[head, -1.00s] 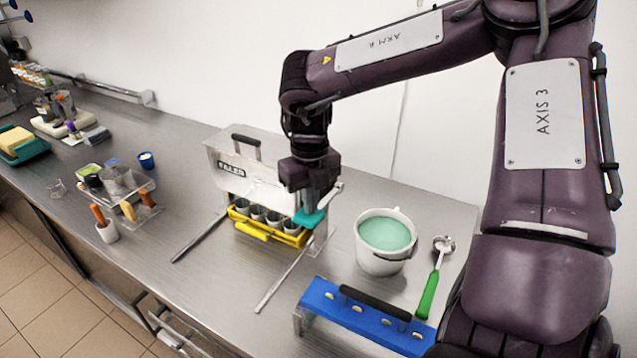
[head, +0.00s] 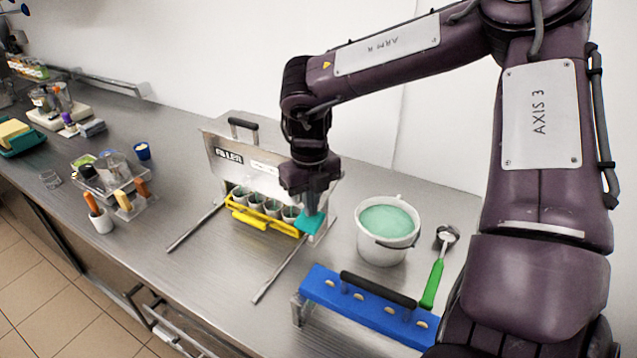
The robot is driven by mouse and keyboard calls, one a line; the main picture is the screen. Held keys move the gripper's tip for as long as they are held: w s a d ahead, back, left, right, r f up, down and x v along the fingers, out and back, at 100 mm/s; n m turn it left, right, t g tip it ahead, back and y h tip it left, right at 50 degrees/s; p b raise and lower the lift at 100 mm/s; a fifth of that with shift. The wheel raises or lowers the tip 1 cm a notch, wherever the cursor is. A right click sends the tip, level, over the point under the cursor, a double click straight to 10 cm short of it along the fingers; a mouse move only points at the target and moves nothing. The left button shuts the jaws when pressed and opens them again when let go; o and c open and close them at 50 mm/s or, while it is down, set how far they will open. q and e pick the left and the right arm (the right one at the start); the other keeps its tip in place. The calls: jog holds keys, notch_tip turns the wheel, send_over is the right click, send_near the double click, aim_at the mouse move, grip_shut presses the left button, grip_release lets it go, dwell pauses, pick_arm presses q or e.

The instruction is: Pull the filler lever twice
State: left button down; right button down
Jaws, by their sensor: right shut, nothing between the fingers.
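The filler (head: 226,158) is a metal machine with a labelled front panel and a black handle on top. A yellow tray (head: 262,223) with several metal cups sits under its front. My right gripper (head: 311,212) is shut at the filler's right end, pointing down. A teal block (head: 308,223) shows at its fingertips; I cannot tell whether it belongs to the gripper or the lever. The lever itself cannot be made out behind the gripper. My left gripper is not in view.
A white bucket of green mix (head: 387,232) and a green-handled scoop (head: 436,270) stand to the right. A blue rack with a black handle (head: 366,309) is in front. Two metal rails (head: 278,270) reach forward from the filler.

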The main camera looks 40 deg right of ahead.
notch_tip(320, 180, up, 8)
jog(key=p, duration=0.5)
jog(key=shift+p, duration=0.4)
jog(key=shift+f, duration=0.1)
dwell(0.9)
jog(key=shift+f+b, duration=3.25)
jog(key=shift+f, duration=0.75)
jog(key=shift+r, duration=0.1)
notch_tip(320, 180, up, 8)
jog(key=p, duration=0.6)
jog(key=shift+r, duration=0.1)
